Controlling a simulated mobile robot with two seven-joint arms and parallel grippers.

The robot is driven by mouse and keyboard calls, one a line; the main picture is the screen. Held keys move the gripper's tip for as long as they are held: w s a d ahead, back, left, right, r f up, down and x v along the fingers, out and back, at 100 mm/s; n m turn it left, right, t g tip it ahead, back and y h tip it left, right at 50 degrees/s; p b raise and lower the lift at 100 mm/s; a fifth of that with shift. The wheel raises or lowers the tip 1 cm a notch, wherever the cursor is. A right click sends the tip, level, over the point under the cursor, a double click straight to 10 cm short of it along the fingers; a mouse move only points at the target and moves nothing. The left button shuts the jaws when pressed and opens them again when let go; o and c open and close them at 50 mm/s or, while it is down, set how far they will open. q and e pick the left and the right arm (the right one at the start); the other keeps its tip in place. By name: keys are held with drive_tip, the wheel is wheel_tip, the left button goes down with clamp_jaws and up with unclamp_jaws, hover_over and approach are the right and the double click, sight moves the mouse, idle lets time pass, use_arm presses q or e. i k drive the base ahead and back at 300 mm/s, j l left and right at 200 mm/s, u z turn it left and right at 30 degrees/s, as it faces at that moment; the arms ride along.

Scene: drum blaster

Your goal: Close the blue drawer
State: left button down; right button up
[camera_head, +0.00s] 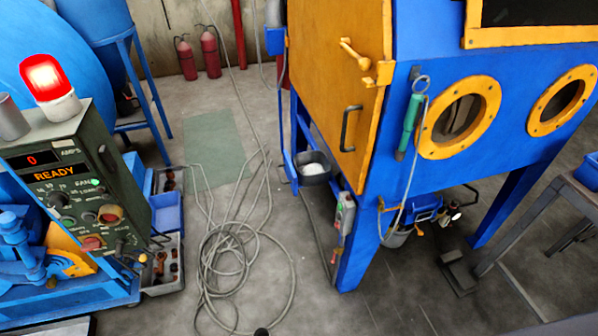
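No part that I can surely call the blue drawer stands out. A small blue box-like part (424,208) sits under the front of the blue blasting cabinet (400,190); I cannot tell whether it is a drawer or whether it is open. Open blue bins (167,214) stand on the floor beside the control box at the left. Neither of my grippers is in view.
A green control box (75,195) reading READY, with a red lamp (47,80), stands at the left. A coiled grey hose (235,262) lies on the floor. A metal stand (530,225) is at the right. Fire extinguishers (209,52) stand at the back wall.

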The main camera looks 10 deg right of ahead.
sight(303, 170)
drive_tip(key=i+l, duration=0.7)
drive_tip(key=i, duration=0.2)
drive_tip(key=z, duration=0.05)
